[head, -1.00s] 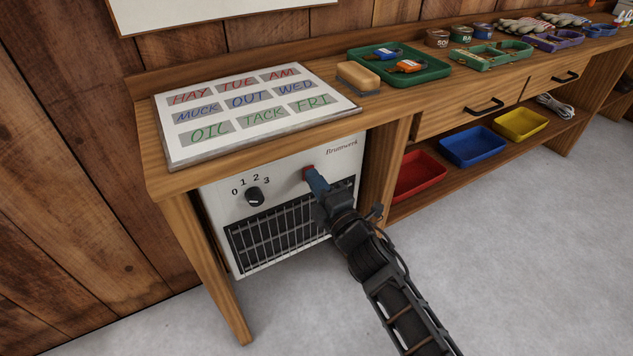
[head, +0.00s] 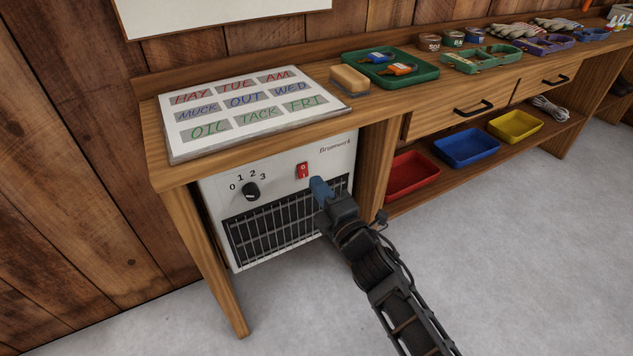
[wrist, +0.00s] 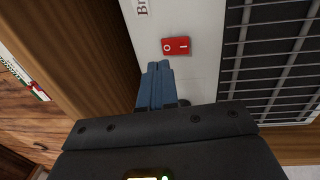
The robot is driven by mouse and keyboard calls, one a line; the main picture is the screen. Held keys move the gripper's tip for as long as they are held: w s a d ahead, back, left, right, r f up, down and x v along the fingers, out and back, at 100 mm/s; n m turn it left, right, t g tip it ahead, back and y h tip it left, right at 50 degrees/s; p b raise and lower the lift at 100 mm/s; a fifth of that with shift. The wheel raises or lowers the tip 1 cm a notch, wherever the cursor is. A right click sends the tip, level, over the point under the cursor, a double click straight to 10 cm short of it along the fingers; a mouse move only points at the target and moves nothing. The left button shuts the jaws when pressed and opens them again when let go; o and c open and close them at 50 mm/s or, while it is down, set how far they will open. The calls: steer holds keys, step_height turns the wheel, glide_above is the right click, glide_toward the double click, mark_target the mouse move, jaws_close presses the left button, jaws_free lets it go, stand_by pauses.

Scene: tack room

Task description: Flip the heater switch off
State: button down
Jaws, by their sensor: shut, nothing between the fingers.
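The white heater (head: 283,167) stands under the left end of the bench. Its red rocker switch (head: 302,170) is on the front panel, right of the dial. In the wrist view the switch (wrist: 176,46) shows white O and I marks. My gripper (head: 318,184) has blue fingers that are shut and empty. In the head view the fingertips are just right of and below the switch, with a small gap in the picture. In the wrist view the fingertips (wrist: 158,66) are near the switch and do not cover it. I cannot tell which side of the rocker is pressed.
The heater dial (head: 250,191), numbered 0 to 3, is left of the switch. A dark grille (head: 285,222) lies below. The bench leg (head: 222,265) and the shelf divider (head: 377,170) flank the heater. The grey floor (head: 520,250) in front is clear.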

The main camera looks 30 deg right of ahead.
steer(key=s+r+p, duration=0.1)
steer(key=s, duration=0.8)
stand_by(0.3)
steer(key=s+a+f+m+g, duration=0.2)
steer(key=s+m, duration=0.5)
steer(key=s, duration=1.1)
steer(key=s+a+r+m+g, duration=0.1)
steer(key=s+r+m, duration=0.4)
steer(key=s, duration=0.4)
steer(key=s+a+r+m+g, duration=0.1)
steer(key=s+r+m, duration=0.5)
steer(key=s, duration=0.3)
step_height(320, 180, up, 21)
steer(key=p, duration=2.1)
steer(key=shift+s+a+p, duration=0.15)
steer(key=shift+s+p, duration=0.05)
steer(key=shift+p, duration=0.15)
